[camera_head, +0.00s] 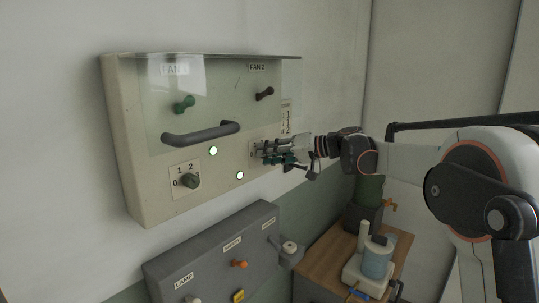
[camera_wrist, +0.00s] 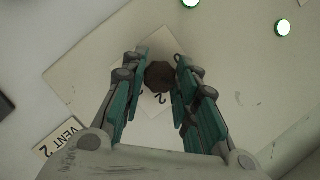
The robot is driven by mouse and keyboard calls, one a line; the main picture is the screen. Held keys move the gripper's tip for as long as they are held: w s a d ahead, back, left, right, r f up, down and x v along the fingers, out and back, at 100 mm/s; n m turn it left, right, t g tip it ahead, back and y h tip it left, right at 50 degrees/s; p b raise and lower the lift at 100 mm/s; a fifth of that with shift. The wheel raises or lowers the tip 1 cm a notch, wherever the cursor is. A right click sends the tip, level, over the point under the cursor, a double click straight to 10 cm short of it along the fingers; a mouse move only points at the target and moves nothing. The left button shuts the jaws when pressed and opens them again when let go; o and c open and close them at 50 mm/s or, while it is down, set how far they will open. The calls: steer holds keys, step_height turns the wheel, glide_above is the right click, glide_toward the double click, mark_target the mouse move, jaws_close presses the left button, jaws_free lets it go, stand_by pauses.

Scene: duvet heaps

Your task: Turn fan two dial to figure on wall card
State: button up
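A clear hinged cover with a grey handle (camera_head: 201,134) spans the panel's upper part, over a green knob (camera_head: 184,104) and a dark knob (camera_head: 264,94). Another dial (camera_head: 190,181) is at the left. A grey switch box (camera_head: 217,248) and a wooden cart (camera_head: 336,247) stand below.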

steer(key=o, duration=0.4)
steer(key=shift+w, duration=0.1)
steer(key=v, duration=1.2)
steer(key=s+d+f+m+h+b, duration=0.2)
steer(key=s+f+h+b, duration=0.5)
steer(key=s+f+b, duration=0.6)
steer(key=s+f, duration=0.9)
steer(key=shift+s+d+m+h, duration=0.3)
steer(key=shift+s+h, duration=0.05)
steer(key=shift+h, duration=0.05)
steer(key=s+d+f+h+b, duration=0.2)
steer(key=s+d+f+b, duration=0.1)
steer(key=s+f, duration=0.2)
steer(key=s+d+f+t+h+b, duration=0.1)
steer(key=s+d+f+h+b, duration=0.1)
steer(key=s+f, duration=0.4)
steer(key=s+d+f+m+h+b, duration=0.1)
steer(key=s+d+f+b, duration=0.3)
steer(key=f, duration=0.7)
steer(key=shift+s+d+f+t+h+b, duration=0.1)
steer(key=shift+s+f+t+h+b, duration=0.15)
steer(key=shift+s+b, duration=0.3)
steer(key=shift+s+d+f+t+h+b, duration=0.15)
steer(key=shift+s+h+b, duration=0.25)
steer(key=shift+s, duration=0.25)
steer(key=shift+c, duration=0.3)
